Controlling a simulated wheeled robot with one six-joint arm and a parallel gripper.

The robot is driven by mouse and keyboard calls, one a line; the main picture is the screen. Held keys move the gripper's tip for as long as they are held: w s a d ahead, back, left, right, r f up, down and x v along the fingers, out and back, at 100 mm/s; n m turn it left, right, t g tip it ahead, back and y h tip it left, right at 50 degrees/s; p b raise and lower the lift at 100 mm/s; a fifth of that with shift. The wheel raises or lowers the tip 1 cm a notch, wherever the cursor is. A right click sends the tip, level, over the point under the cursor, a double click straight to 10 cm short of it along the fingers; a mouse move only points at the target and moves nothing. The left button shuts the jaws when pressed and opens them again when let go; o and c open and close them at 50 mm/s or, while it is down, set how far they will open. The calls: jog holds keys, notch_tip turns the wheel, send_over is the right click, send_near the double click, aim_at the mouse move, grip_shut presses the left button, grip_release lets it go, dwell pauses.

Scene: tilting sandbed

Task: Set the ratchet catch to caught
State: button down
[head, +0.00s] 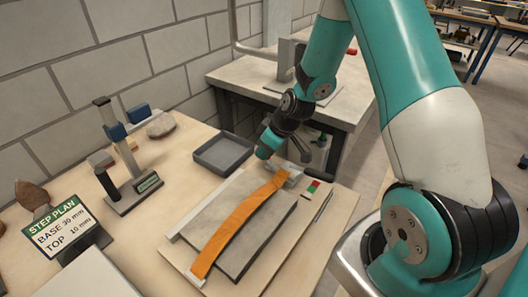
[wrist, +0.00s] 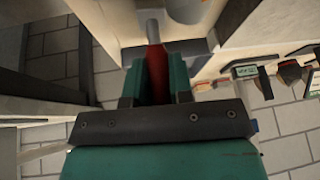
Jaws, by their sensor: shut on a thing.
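An orange strap (head: 238,222) runs over a grey slab (head: 262,237) on the bed. Its far end meets a small grey metal fitting (head: 291,172), where the ratchet seems to be; the catch itself cannot be made out. A small red and green marker (head: 313,187) sits just right of it. My gripper (head: 266,150) is low above the far end of the bed, near this fitting; its fingertips are hard to see there. In the wrist view my gripper (wrist: 157,88) is shut on a red bar (wrist: 156,62), with a grey cylinder (wrist: 152,27) beyond it.
A grey tray (head: 222,153) lies left of my gripper. A post stand (head: 118,160) and a step plan sign (head: 70,232) stand at the left, near the block wall. A second bench (head: 240,77) is behind. A thin rod (head: 323,206) lies at the bed's right.

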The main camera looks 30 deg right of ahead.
jog(key=shift+s+r+t, duration=0.1)
jog(key=shift+s+t, duration=0.05)
jog(key=shift+t, duration=0.25)
jog(key=c, duration=1)
grip_release()
jog(key=shift+d, duration=0.1)
jog(key=v, duration=1.7)
jog(key=shift+d+r, duration=0.15)
jog(key=shift+d, duration=0.1)
jog(key=shift+c, duration=0.3)
